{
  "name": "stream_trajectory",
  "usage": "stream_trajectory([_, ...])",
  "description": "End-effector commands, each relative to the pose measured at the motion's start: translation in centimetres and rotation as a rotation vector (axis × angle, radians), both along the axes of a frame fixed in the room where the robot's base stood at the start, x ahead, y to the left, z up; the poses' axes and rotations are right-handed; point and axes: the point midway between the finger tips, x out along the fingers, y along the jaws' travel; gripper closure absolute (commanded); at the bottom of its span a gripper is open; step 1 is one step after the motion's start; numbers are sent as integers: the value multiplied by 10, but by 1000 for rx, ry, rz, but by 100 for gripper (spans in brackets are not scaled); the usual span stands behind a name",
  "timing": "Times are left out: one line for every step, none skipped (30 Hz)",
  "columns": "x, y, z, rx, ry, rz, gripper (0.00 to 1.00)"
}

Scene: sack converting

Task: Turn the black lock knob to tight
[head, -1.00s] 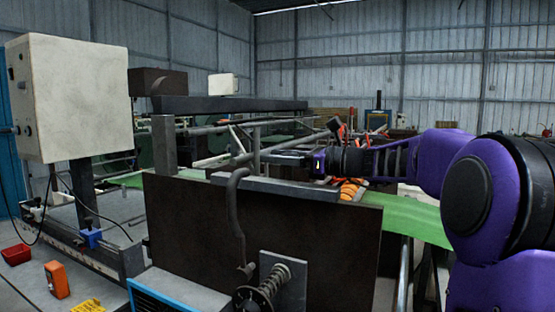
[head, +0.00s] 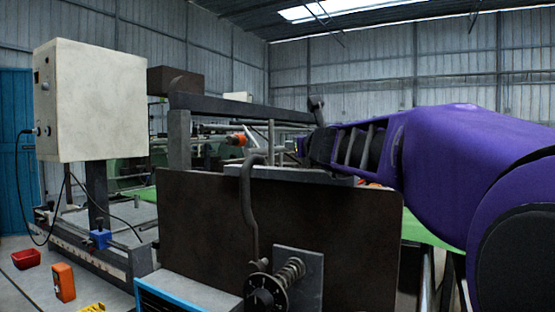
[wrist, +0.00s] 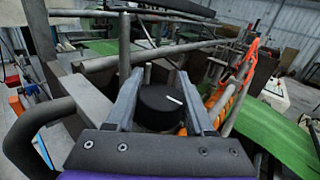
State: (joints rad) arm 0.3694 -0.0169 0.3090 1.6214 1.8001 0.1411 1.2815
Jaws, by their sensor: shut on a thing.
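The black lock knob (wrist: 160,101) is a round black cap with a white pointer line on its top, in the middle of the wrist view. The line points to the lower right. My gripper (wrist: 160,88) has one grey finger on each side of the knob and is shut on it. In the head view my purple arm reaches in from the right, beyond the dark plate. The knob and fingertips cannot be made out there. No tight marking can be read.
A dark upright plate (head: 205,225) stands in front, with a bent grey rod (head: 250,205) and a spring-loaded black dial (head: 266,291). A green web (wrist: 275,130) runs at right. An orange coiled hose (wrist: 234,100) lies close right of my gripper. A control box (head: 88,100) stands left.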

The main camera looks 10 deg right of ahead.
Motion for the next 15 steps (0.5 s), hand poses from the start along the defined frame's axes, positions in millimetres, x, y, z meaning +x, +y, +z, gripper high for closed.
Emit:
stream_trajectory([0, 2, -5, -4, 6, -29, 100])
stream_trajectory([0, 1, -5, -4, 9, -53, 100])
stream_trajectory([0, 0, -5, -4, 13, -84, 100])
stream_trajectory([0, -1, -5, -5, 11, -106, 100])
stream_trajectory([1, -2, -3, -4, 8, -129, 100])
stream_trajectory([1, -3, -2, -3, 3, -157, 100])
stream_trajectory([1, -3, 0, -1, 0, -179, 100])
stream_trajectory([1, -3, 1, 0, -3, -201, 100])
stream_trajectory([1, -4, 2, 0, -3, -231, 100])
stream_trajectory([1, -5, 2, 1, -3, -254, 100])
stream_trajectory([1, -5, 1, 0, -2, -278, 100])
stream_trajectory([1, -6, 1, 0, -2, -312, 100])
stream_trajectory([1, -7, 1, 0, -2, -339, 100])
stream_trajectory([1, -8, 1, 0, -2, -367, 100])
stream_trajectory([0, -9, 1, 0, -2, -404, 100])
